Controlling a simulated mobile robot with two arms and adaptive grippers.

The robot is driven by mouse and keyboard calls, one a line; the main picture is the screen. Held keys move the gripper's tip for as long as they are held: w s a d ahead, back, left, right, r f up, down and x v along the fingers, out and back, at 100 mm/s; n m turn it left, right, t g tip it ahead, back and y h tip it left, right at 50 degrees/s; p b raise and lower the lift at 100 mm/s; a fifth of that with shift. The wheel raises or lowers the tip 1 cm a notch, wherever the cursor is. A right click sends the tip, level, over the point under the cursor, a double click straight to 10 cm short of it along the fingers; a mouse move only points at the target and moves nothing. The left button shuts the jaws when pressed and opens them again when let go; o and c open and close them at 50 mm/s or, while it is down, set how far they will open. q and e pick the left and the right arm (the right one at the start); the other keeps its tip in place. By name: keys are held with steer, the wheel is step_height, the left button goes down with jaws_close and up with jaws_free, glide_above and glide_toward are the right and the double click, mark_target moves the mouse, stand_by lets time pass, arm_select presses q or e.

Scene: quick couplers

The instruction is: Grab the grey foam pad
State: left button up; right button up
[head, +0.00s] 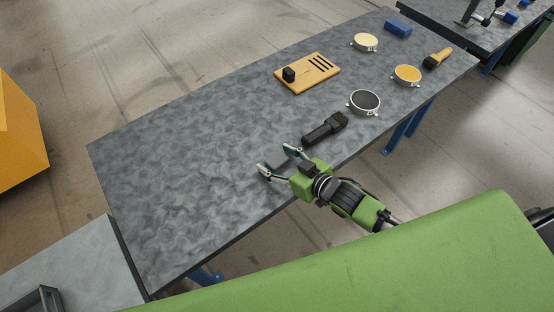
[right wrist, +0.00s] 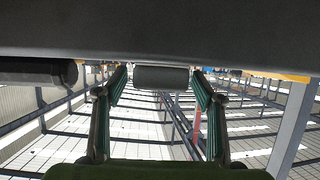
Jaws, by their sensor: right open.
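The grey foam pad (right wrist: 161,77) looks like a small grey block with rounded edges in the right wrist view, against the grey tabletop. In the head view I cannot make it out against the mottled grey table. My right gripper (head: 276,160) is low at the table's near side, fingers open and pointing left and away. In the right wrist view the pad shows in the gap between its two fingers (right wrist: 160,86). I see no finger contact, and cannot tell if the pad is between the tips or beyond them. My left gripper is not in view.
A black tool (head: 325,128) lies close beside the right gripper. Beyond stand a slotted wooden board (head: 318,83), dark (head: 365,101), orange (head: 407,74) and cream (head: 366,41) round pieces, a brush-like tool (head: 438,58) and a blue block (head: 398,28). The table's left part (head: 165,180) looks clear.

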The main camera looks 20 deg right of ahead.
steer(key=c, duration=1)
steer(key=shift+r, duration=0.15)
